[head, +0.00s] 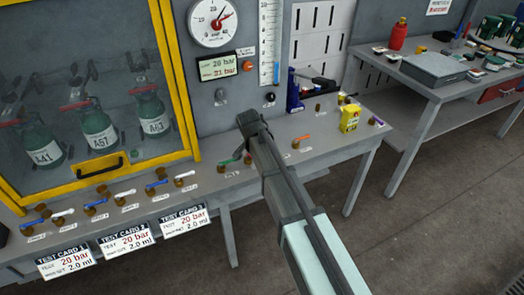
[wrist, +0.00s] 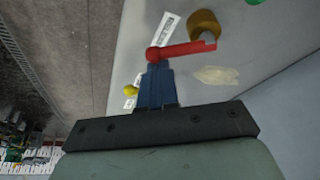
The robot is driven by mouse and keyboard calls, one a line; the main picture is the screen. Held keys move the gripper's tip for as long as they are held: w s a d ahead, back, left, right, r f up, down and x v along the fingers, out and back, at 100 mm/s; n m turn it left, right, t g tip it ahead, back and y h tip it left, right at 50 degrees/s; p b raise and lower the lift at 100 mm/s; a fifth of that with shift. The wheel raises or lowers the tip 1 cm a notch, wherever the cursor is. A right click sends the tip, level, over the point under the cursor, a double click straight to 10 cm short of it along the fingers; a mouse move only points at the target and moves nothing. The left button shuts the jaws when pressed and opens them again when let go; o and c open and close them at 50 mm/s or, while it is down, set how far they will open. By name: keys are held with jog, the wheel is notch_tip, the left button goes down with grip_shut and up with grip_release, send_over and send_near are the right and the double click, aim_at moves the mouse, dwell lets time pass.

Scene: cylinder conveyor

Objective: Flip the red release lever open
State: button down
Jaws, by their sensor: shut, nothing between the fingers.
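In the wrist view, the red release lever (wrist: 185,50) is a flat red bar with a rounded left end. Its right end is at a brass valve body (wrist: 203,24) on the pale bench top. My gripper (wrist: 154,66) has its dark blue fingers shut and empty. The fingertips lie at the lever's rounded left end; I cannot tell whether they touch it. In the head view, my arm reaches across to the bench, and I cannot make out the red lever there; my arm covers part of the lever row.
The bench (head: 330,150) holds more brass valves, with a green lever (head: 232,158) left of my arm and an orange lever (head: 302,138) right of it. A yellow-framed cabinet (head: 180,75) with green cylinders stands left. A yellow box (head: 350,118) stands right, and a gauge (head: 213,22) hangs behind.

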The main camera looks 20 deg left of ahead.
jog(key=m, duration=0.2)
jog(key=s+m+h, duration=0.1)
jog(key=s+m, duration=0.1)
jog(key=m, duration=0.1)
jog(key=shift+s+a+m+g+h, duration=0.25)
jog(key=shift+a+m+g+h, duration=0.05)
jog(key=shift+a+g+h, duration=0.1)
jog(key=shift+s, duration=0.3)
jog(key=shift+s+a, duration=0.1)
jog(key=shift+a, duration=0.05)
jog(key=w+d, duration=0.1)
jog(key=w+d+r, duration=0.1)
jog(key=w+d, duration=0.1)
jog(key=shift+r, duration=0.1)
jog(key=v, duration=0.9)
jog(key=shift+a+r, duration=0.25)
